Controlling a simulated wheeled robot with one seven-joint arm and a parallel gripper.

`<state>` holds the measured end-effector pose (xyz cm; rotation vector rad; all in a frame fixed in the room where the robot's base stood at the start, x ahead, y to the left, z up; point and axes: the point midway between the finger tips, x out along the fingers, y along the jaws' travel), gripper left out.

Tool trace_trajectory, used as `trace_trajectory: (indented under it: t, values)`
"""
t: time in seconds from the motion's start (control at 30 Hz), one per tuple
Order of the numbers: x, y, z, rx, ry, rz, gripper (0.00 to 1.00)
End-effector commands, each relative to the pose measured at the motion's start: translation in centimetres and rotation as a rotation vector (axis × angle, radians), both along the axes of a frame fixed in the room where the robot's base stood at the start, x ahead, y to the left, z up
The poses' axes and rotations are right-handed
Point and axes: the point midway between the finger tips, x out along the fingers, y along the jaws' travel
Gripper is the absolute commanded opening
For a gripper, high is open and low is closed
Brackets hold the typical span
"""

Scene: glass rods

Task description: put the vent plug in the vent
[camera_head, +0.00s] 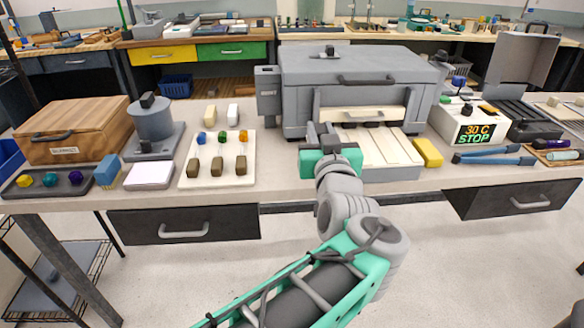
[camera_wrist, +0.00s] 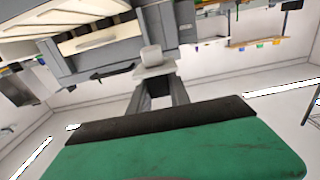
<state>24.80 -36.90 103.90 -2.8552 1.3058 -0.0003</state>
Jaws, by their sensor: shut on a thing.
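My gripper (camera_head: 322,136) is in front of the large grey kiln (camera_head: 350,66), near its left front. In the wrist view my gripper (camera_wrist: 157,88) is shut on a pale grey block with a wider flange (camera_wrist: 151,56), which I take to be the vent plug. In the head view the held piece cannot be clearly made out. A small dark fitting (camera_head: 329,49) sits on the kiln's top; I cannot tell whether it is the vent. No open vent hole is clearly visible.
The kiln's pale front opening (camera_head: 362,116) and cream slab (camera_head: 376,148) lie right of my gripper. A yellow block (camera_head: 428,152) and a controller reading "30 C STOP" (camera_head: 474,128) stand further right. A cream board with rods (camera_head: 192,178) lies left.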

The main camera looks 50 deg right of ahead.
Motion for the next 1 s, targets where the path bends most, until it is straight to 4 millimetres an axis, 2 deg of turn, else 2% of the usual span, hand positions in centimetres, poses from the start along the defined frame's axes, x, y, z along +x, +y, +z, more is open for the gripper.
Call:
trace_trajectory:
  t: [0.17,0.47,0.6,0.87,1.0]
  values:
    - [1.7,-0.6,-1.2,0.003,-0.002,0.018,0.0]
    - [8.2,-4.2,-4.7,0.004,0.002,0.02,0.0]
    - [10.4,-5.7,-8.1,0.005,0.003,0.013,0.0]
    - [12.4,-7.0,-10.9,0.0,0.003,0.01,0.0]
    - [12.2,-7.0,-13.5,0.001,0.002,0.007,0.0]
